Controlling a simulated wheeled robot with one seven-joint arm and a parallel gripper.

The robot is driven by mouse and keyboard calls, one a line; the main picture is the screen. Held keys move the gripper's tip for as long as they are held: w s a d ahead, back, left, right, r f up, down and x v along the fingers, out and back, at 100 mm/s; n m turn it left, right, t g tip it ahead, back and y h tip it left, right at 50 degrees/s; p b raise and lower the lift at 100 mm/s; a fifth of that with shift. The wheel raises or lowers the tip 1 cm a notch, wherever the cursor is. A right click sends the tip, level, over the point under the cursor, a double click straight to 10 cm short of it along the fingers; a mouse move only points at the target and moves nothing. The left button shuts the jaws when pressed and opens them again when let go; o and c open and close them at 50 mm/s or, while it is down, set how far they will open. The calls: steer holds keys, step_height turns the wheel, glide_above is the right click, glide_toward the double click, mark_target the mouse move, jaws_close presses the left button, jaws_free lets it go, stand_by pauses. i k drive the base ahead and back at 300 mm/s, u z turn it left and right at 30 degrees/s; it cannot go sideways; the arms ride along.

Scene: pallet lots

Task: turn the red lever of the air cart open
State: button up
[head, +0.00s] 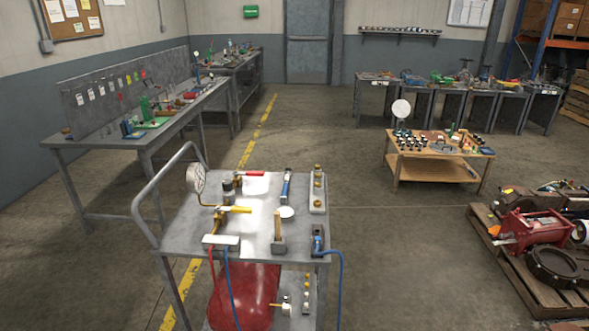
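The air cart (183,228) stands in front of me, a grey metal cart with a rail handle on its left side. A red lever (250,173) lies roughly level near the back of its top, pointing right from a small fitting. A yellow lever (236,209) sits nearer to me, also pointing right. A round white gauge (196,178) stands at the left. How the red lever's valve sits beneath it is too small to tell. My gripper is not in view.
A blue-handled tool (287,185) and a fitting strip (318,190) lie right of the red lever. A red tank (244,296) sits below, with red and blue hoses hanging in front. A loaded pallet (530,285) stands right. Floor between is clear.

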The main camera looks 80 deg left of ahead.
mark_target(248, 173)
steer(key=u, duration=2.6)
steer(key=k, duration=0.25)
steer(key=u, duration=0.6)
steer(key=i, duration=0.4)
steer(key=z, duration=0.85)
steer(key=k, duration=1.05)
steer(key=z, duration=1)
steer(key=i, duration=1.95)
steer(key=u, duration=0.45)
steer(key=i, duration=1.75)
steer(key=u, duration=0.2)
